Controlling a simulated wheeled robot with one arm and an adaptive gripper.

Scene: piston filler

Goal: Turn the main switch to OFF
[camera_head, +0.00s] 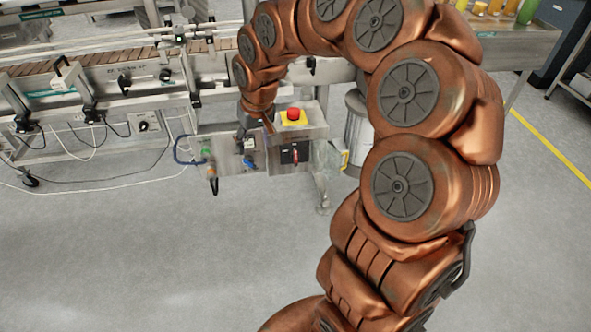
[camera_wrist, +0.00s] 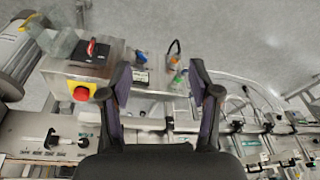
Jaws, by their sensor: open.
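The main switch (camera_head: 295,156) is a red handle on a black plate on the front of a grey metal control box. Its handle looks roughly upright in the head view; its markings are too small to read. In the wrist view the switch (camera_wrist: 91,48) is at the upper left, outside the left finger. My gripper (camera_head: 247,136) points down at the control boxes, left of the switch and apart from it. In the wrist view my gripper (camera_wrist: 160,78) is open, with nothing between its fingers.
A red emergency button on a yellow base (camera_head: 293,116) tops the switch box. A blue knob (camera_head: 249,163) and a green button (camera_head: 206,151) are on the box to the left. A conveyor (camera_head: 110,62) runs behind. The floor in front (camera_head: 150,250) is clear.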

